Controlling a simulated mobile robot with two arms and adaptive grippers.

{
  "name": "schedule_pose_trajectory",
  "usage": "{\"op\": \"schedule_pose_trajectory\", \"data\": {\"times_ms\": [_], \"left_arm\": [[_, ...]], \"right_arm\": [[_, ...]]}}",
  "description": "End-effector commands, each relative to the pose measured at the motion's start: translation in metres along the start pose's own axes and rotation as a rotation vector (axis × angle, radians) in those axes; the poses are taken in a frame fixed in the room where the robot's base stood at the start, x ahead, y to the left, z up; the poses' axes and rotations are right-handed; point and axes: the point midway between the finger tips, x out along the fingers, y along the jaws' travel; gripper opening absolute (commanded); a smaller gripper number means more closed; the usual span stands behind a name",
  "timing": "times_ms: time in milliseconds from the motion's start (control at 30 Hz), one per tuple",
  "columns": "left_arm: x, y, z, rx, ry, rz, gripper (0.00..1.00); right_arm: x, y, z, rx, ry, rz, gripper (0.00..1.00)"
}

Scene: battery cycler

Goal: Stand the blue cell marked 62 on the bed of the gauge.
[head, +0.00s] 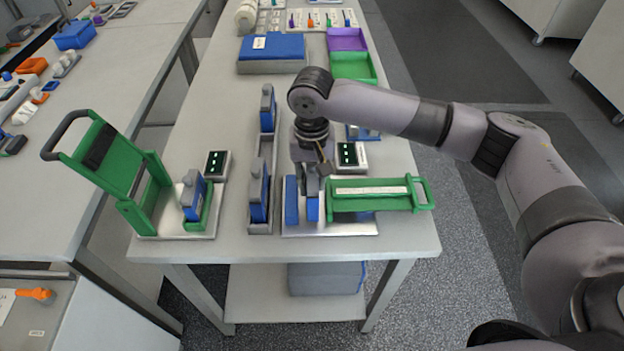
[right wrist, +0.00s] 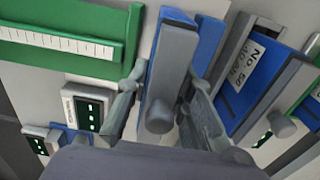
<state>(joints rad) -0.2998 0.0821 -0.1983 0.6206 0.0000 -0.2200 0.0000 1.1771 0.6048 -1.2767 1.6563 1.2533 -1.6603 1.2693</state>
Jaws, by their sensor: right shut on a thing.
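My right gripper (head: 312,184) is shut on a blue cell (head: 312,209), held upright over the near left part of the gauge. In the right wrist view, the cell's grey edge and round knob show between the fingers (right wrist: 165,90). Its number is hidden. The gauge (head: 350,229) has a grey base plate, a green slide with a white scale (head: 370,190), and a blue upright block (head: 291,202) close to the left of the held cell. I cannot tell whether the cell touches the bed. My left gripper is out of view.
A grey rack (head: 262,226) left of the gauge holds blue cells (head: 259,195). Further left, a green hinged fixture (head: 140,170) stands open with a blue cell (head: 193,197) in it. Small displays (head: 347,154) stand behind. Purple and green trays (head: 347,40) are at the back.

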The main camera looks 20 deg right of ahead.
Motion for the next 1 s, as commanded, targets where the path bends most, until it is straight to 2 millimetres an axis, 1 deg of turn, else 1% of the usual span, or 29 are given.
{"op": "schedule_pose_trajectory", "data": {"times_ms": [100, 467, 500, 767, 1000], "left_arm": [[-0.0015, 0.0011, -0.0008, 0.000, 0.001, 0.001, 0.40], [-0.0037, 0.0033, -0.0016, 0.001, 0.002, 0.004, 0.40], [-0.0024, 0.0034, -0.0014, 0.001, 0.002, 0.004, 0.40], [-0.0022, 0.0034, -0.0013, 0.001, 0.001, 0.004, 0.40], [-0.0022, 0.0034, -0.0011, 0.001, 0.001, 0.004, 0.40]], "right_arm": [[0.0057, -0.0006, -0.0007, 0.000, 0.003, -0.003, 0.00], [0.0086, -0.0007, -0.0005, 0.000, 0.002, -0.003, 0.00], [0.0103, -0.0002, -0.0001, 0.000, 0.001, -0.001, 0.24], [0.0101, -0.0002, -0.0001, 0.000, 0.001, -0.001, 0.41], [0.0100, -0.0003, -0.0001, 0.000, 0.001, -0.001, 0.41]]}}
